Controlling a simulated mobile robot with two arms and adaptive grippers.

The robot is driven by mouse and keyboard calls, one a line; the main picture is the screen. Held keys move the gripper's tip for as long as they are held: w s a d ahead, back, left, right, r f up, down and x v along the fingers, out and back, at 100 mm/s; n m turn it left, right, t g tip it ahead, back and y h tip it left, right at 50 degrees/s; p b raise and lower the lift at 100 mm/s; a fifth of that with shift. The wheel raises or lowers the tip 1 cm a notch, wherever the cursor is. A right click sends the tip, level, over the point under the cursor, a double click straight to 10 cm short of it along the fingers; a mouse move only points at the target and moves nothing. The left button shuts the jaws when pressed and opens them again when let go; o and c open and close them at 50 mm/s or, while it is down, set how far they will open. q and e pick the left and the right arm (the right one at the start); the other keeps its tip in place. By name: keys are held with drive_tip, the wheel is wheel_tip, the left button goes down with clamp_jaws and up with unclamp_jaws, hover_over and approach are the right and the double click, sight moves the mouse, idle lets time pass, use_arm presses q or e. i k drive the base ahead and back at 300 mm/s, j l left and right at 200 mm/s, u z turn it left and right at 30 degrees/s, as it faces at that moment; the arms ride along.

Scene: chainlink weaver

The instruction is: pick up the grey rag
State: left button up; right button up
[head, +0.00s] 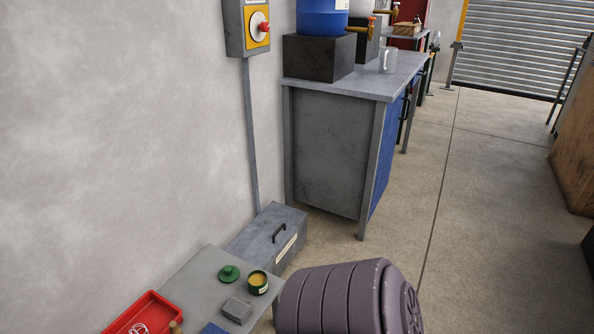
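A small grey folded piece (236,308), which looks like the grey rag, lies flat on the grey low bench top (190,285) at the bottom of the head view. A green-rimmed tin (258,283) with yellowish contents stands just behind and to the right of it. A round green lid (229,273) lies behind it. A blue item (214,329) lies in front of it, cut off by the picture edge. Neither of my grippers is in view.
A red tray (145,316) is left of the rag. A ribbed purple-grey drum shape (335,300) is close on the right. A grey toolbox (268,235) sits behind. A workbench (325,150) stands farther back; the floor (480,220) on the right is clear.

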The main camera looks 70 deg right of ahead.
sight(236, 311)
drive_tip(key=z, duration=1.8)
